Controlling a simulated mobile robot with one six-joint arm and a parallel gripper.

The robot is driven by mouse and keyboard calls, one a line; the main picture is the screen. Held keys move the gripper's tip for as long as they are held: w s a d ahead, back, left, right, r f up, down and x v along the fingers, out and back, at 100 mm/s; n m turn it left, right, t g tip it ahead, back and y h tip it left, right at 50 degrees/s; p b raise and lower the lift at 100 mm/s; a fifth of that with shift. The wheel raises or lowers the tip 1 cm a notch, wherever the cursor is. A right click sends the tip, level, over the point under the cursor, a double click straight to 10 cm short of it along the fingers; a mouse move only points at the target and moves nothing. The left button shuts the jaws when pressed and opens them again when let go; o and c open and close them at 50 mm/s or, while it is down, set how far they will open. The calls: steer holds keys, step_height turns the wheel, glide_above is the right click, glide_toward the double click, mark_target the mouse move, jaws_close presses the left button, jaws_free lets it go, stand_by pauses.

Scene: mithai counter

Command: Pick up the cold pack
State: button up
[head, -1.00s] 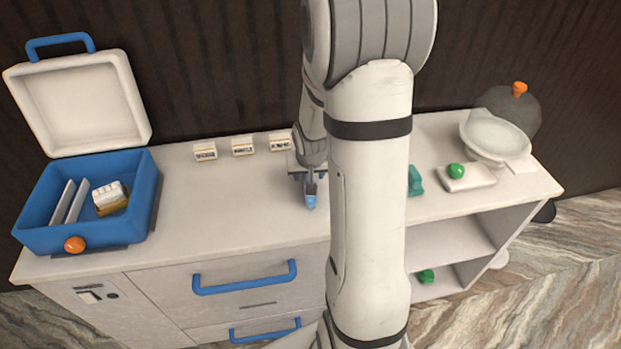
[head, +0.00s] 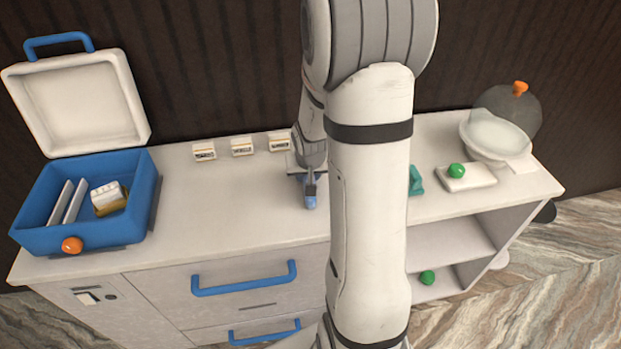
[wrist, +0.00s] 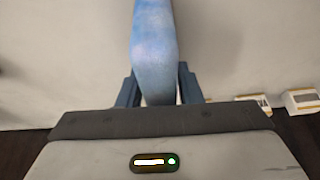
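The cold pack (wrist: 154,50) is a long, light-blue, rounded piece. In the wrist view it runs from the top edge down between the two dark fingers of my gripper (wrist: 158,85). The fingers stand close along both of its sides; whether they press on it I cannot tell. In the head view my gripper (head: 309,187) points down at the middle of the counter, and a small blue part of the cold pack (head: 310,203) shows beneath it. My arm hides the counter just to the right.
A blue open case (head: 45,240) with a raised white lid stands at the left. Several small white label blocks (head: 242,147) line the back of the counter (head: 240,210). At the right are a green ball on a white block (head: 480,181) and a pale bowl (head: 492,135).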

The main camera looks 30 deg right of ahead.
jaws_close()
steer(key=shift+r+p, duration=0.45)
steer(key=shift+p, duration=0.1)
step_height(320, 180, up, 10)
steer(key=shift+f+b, duration=0.15)
steer(key=shift+b, duration=0.15)
